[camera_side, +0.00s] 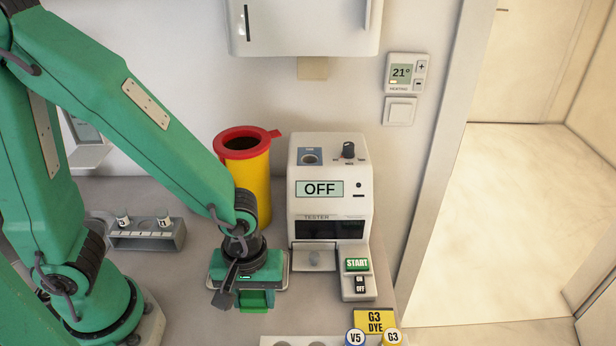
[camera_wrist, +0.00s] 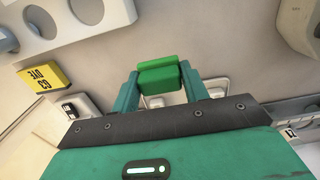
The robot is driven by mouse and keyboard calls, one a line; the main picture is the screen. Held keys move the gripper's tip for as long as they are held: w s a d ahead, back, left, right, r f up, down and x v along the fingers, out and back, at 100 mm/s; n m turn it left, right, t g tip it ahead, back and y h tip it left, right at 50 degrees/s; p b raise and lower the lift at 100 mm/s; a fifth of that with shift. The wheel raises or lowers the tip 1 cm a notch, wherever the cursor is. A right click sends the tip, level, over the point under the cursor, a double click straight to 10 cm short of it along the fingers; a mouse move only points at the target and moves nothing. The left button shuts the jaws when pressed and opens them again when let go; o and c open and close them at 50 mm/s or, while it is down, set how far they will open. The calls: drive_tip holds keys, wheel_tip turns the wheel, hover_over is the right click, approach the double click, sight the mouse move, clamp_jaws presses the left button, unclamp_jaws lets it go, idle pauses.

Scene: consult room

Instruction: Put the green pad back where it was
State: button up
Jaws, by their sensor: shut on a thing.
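The green pad (camera_side: 257,301) is between the fingers of my gripper (camera_side: 254,290), which points down in front of the tester. In the wrist view the pad (camera_wrist: 160,76) sits squarely between both fingertips of my gripper (camera_wrist: 159,82), which is shut on it. A shallow pale tray (camera_side: 284,284) shows behind and beside my gripper, mostly covered by it. In the wrist view part of the tray (camera_wrist: 208,92) shows past the fingers. I cannot tell how high the pad is above the counter.
The tester (camera_side: 331,180), reading OFF, stands close right of my gripper. A yellow bin with a red rim (camera_side: 250,180) is behind it. A grey vial rack (camera_side: 148,238) stands left. A yellow G3 DYE card (camera_side: 376,322) and a white holder (camera_side: 300,341) with capped vials are at the front.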

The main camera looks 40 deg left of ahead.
sight(259, 305)
drive_tip(key=shift+w+a+f, duration=0.3)
drive_tip(key=shift+w+f, duration=0.1)
drive_tip(key=shift+w, duration=0.2)
drive_tip(key=shift+f, duration=2)
drive_tip(key=o, duration=1)
drive_tip(key=shift+f, duration=0.15)
drive_tip(key=shift+r, duration=0.2)
drive_tip(key=shift+r, duration=6)
